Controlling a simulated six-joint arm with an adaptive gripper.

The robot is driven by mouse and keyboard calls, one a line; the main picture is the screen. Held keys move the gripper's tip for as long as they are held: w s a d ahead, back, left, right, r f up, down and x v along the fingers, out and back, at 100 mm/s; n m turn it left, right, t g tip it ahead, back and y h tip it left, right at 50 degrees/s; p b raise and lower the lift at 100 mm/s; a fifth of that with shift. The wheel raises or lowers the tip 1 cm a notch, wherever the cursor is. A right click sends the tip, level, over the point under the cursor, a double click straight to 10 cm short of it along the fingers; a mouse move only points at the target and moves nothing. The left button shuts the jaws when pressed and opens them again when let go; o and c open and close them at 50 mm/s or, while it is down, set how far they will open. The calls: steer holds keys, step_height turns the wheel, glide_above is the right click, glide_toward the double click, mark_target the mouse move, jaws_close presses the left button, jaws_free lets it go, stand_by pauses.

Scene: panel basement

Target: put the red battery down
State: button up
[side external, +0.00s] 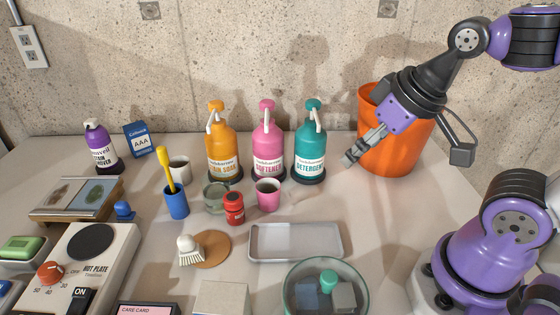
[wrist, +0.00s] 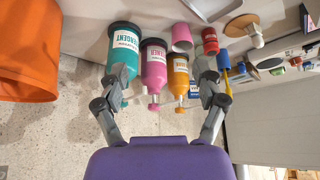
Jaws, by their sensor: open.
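My gripper (side external: 364,148) is in the air in front of the orange bin and right of the teal detergent bottle. In the wrist view my gripper (wrist: 158,78) has its two fingers wide apart with nothing held between them. I cannot clearly pick out a red battery in either view. A small red cylinder (side external: 234,208) with a dark top and a label stands upright on the table, left of the pink cup. It also shows in the wrist view (wrist: 210,40), well away from the fingers. I cannot tell if it is the battery.
An orange bin (side external: 400,145) stands at the back right. Teal (side external: 311,145), pink (side external: 268,145) and orange (side external: 222,147) pump bottles line the wall. A grey tray (side external: 296,257) and a glass bowl (side external: 363,282) are in front. Table right of the tray is clear.

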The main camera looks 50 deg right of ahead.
stand_by(0.4)
steer(key=n+g+y, duration=0.1)
steer(key=n+y, duration=0.1)
steer(key=n, duration=0.3)
glide_toward(238, 197)
steer(key=w+a+f, duration=0.1)
steer(key=w, duration=0.1)
steer(key=shift+g, duration=0.3)
steer(key=x, duration=0.5)
steer(key=shift+s, duration=0.1)
steer(key=x, duration=0.5)
steer(key=shift+s+d+f, duration=0.25)
steer(key=shift+f, duration=0.25)
jaws_close()
